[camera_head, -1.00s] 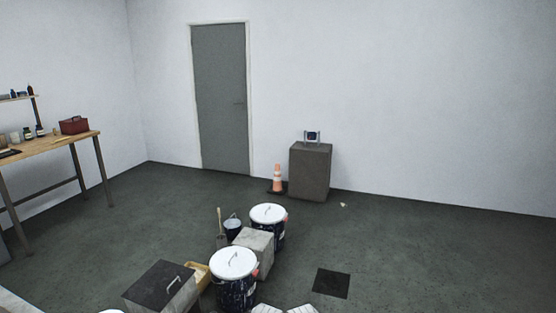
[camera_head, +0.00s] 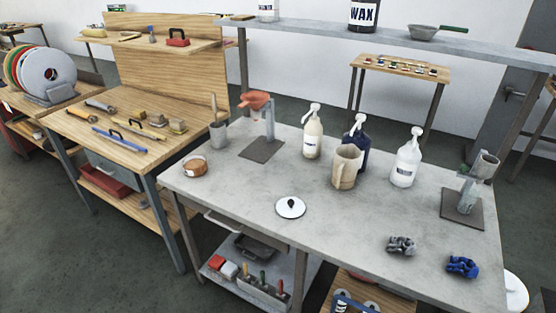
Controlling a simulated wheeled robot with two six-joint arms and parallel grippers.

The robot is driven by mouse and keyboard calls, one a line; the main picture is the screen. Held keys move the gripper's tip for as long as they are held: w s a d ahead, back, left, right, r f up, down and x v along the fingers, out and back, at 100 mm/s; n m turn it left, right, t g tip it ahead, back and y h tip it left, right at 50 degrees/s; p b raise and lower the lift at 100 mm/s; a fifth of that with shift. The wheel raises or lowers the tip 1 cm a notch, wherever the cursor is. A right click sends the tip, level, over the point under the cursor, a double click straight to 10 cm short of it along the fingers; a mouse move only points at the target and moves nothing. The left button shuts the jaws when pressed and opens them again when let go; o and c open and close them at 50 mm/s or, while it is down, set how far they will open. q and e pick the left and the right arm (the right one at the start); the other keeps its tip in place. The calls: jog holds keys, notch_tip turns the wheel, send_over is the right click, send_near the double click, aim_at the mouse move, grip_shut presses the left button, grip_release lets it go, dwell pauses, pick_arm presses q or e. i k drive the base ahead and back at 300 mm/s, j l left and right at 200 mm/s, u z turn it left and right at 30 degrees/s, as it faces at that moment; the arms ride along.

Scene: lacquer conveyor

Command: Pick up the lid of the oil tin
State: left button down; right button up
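A round white lid (camera_head: 291,207) with a dark knob lies flat on the grey table (camera_head: 240,194), near its front edge. I cannot tell for sure that it is the oil tin's lid. A small round brown container (camera_head: 194,166) stands at the table's left end; I cannot tell whether it is the oil tin. Neither of my grippers is in view, and nothing is seen touching the lid.
Pump bottles (camera_head: 313,136) and a beige jug (camera_head: 346,168) stand behind the lid. Grey (camera_head: 401,245) and blue (camera_head: 462,266) crumpled items lie to the right. A shelf (camera_head: 400,38) spans the table's back. A wooden workbench (camera_head: 150,92) stands left. Bare tabletop surrounds the lid.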

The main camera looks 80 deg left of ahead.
aim_at(287, 207)
jog(key=u, duration=3.55)
